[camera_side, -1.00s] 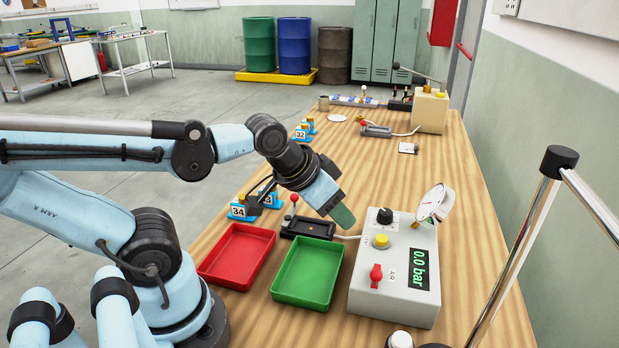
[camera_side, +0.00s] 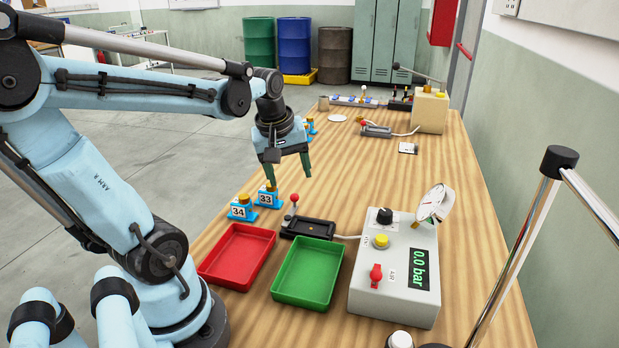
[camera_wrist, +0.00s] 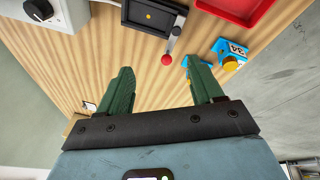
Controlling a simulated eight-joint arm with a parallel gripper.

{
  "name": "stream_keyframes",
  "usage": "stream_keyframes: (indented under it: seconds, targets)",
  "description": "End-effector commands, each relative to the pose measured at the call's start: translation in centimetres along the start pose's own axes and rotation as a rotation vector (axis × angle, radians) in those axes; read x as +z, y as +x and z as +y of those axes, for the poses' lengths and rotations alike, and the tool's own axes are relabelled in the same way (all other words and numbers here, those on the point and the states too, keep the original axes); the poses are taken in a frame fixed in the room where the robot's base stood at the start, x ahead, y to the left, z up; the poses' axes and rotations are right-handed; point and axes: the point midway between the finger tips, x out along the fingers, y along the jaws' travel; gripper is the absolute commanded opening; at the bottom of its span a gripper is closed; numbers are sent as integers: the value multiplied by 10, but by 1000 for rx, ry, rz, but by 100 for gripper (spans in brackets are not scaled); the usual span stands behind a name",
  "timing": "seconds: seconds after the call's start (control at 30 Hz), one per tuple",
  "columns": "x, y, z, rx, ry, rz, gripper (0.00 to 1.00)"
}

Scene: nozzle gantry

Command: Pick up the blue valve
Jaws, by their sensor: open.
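Two small blue valves with brass-coloured tops stand on the wooden table: one labelled 34 (camera_side: 241,210), and one labelled 33 (camera_side: 269,198) behind and right of it. Another blue valve (camera_side: 311,126) shows partly behind my gripper (camera_side: 289,172); its label is hidden. My gripper is open and empty, fingers pointing down, above the table and beyond valve 33. In the wrist view, valve 34 (camera_wrist: 231,54) lies beyond the right green finger, and another blue valve is mostly hidden by that finger. My gripper (camera_wrist: 160,72) touches no valve that I can see.
A red tray (camera_side: 208,273) and a green tray (camera_side: 284,291) stand empty at the front. A black fixture with a red-knobbed lever (camera_side: 294,200) stands behind them. A grey pressure box (camera_side: 362,299) is on the right. The table's middle is clear.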

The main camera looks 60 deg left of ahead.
Motion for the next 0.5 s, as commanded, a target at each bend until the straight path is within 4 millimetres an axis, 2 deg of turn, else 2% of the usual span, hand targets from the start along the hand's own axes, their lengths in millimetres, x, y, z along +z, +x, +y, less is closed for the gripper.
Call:
stream_keyframes:
  seconds: [0.03,0.2,0.33,0.5]
  targets:
    - [-21,2,-15,-46,-172,-15,66]
    - [-65,5,-66,-183,-690,-60,66]
    - [-83,6,-95,-254,-950,-75,66]
    - [-91,9,-111,-292,-1087,-82,66]
